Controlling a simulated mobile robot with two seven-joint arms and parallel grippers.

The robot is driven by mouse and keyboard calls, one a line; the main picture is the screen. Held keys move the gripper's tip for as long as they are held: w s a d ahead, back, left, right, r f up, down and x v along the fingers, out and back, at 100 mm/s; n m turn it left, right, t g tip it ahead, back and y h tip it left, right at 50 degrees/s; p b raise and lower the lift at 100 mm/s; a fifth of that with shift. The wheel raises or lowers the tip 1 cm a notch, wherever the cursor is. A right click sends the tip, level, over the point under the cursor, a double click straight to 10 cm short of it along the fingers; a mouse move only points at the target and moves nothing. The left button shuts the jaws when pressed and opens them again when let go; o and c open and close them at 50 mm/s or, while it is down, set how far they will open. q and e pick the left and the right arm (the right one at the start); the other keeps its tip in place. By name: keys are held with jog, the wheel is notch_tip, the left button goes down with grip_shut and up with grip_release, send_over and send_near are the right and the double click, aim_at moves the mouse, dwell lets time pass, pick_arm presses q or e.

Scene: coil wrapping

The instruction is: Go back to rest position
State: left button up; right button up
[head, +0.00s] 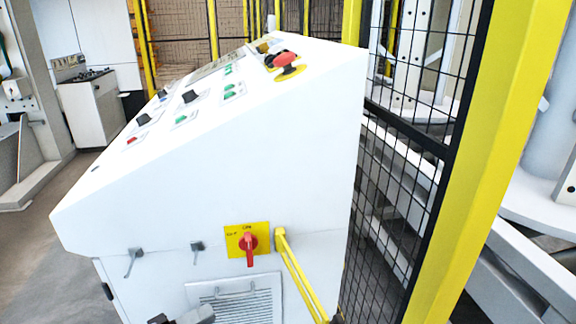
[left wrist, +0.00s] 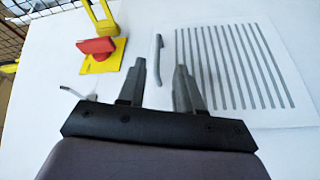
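A white control cabinet (head: 200,200) fills the middle of the head view. My left gripper (head: 180,318) shows only partly at the bottom edge, in front of the cabinet's face. In the left wrist view my left gripper (left wrist: 161,70) has its two grey fingers apart with nothing held between them. The fingers point at the cabinet face, near a small bar handle (left wrist: 155,60) and a slatted vent (left wrist: 235,65). A red rotary switch (head: 249,249) on a yellow plate sits above the vent; it also shows in the left wrist view (left wrist: 97,46). My right gripper is not in view.
A yellow bar (head: 300,275) slants down beside the switch. The sloped panel carries buttons and a red emergency stop (head: 285,60). A black mesh fence (head: 395,190) with a yellow post (head: 470,170) stands close on the right. Grey floor (head: 35,240) is open at the left.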

pick_arm(q)
jog(key=s+d+f+m+t+y+p, duration=0.2)
jog(key=s+d+y+p, duration=0.1)
jog(key=s+d+y, duration=0.45)
jog(key=s+a+f+m+g+y+p, duration=0.1)
jog(key=s+a+m+g+y+p, duration=0.1)
jog(key=s, duration=0.8)
jog(key=a+m+g+y, duration=0.1)
jog(key=a+m+y, duration=0.1)
jog(key=a+y, duration=0.1)
jog(key=shift+s+a+f, duration=0.3)
jog(key=shift+a, duration=0.25)
